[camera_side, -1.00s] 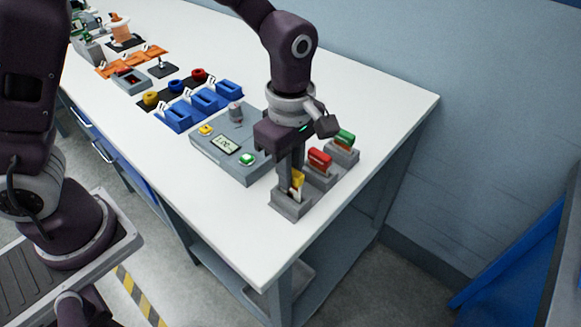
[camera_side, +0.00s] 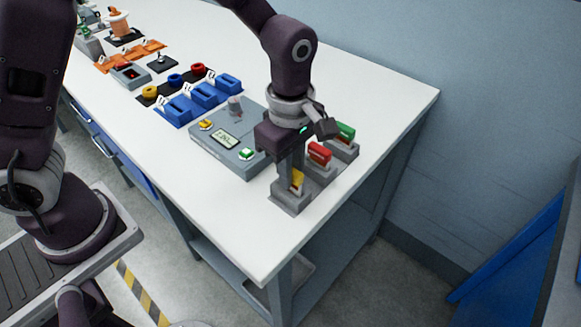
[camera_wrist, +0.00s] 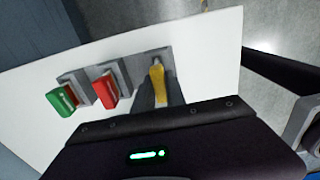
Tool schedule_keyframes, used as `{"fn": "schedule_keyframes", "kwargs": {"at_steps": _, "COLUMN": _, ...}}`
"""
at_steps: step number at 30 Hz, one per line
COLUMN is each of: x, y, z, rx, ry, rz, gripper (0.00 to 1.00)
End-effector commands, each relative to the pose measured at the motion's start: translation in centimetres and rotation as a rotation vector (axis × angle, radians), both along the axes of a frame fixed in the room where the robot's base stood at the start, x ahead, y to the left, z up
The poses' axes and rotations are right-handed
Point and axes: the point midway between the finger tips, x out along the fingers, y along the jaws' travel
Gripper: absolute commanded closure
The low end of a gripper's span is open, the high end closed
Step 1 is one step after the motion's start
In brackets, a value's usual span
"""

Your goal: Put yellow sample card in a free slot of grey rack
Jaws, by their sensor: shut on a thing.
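The yellow sample card (camera_side: 297,180) is upright in the near grey slot block of the grey rack (camera_side: 290,203). My gripper (camera_side: 291,178) points down at that block and is shut on the card. In the wrist view the yellow card (camera_wrist: 157,72) shows between my gripper's fingers (camera_wrist: 159,92). The fingers hide part of the card, and I cannot tell how deep it sits in the slot. A red card (camera_side: 319,153) and a green card (camera_side: 345,131) stand in the other two blocks of the rack.
Blue holders (camera_side: 203,97) and a dark mat with coloured rings stand farther back. The table's front corner is close to the rack, and the white surface in front is clear.

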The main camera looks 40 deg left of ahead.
Motion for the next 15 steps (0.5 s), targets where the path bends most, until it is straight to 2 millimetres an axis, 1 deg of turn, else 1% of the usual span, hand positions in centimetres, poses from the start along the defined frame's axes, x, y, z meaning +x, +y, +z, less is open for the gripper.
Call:
{"fn": "schedule_keyframes", "kwargs": {"at_steps": 5, "x": -0.01, "y": 0.01, "z": -0.06, "rx": 0.0, "ry": 0.0, "rz": 0.0, "gripper": 1.0}}
{"fn": "schedule_keyframes", "kwargs": {"at_steps": 14, "x": -0.06, "y": 0.03, "z": -0.77, "rx": 0.001, "ry": 0.001, "rz": -0.001, "gripper": 1.0}}
{"fn": "schedule_keyframes", "kwargs": {"at_steps": 15, "x": -0.05, "y": 0.03, "z": -0.82, "rx": 0.001, "ry": 0.001, "rz": -0.001, "gripper": 0.82}}
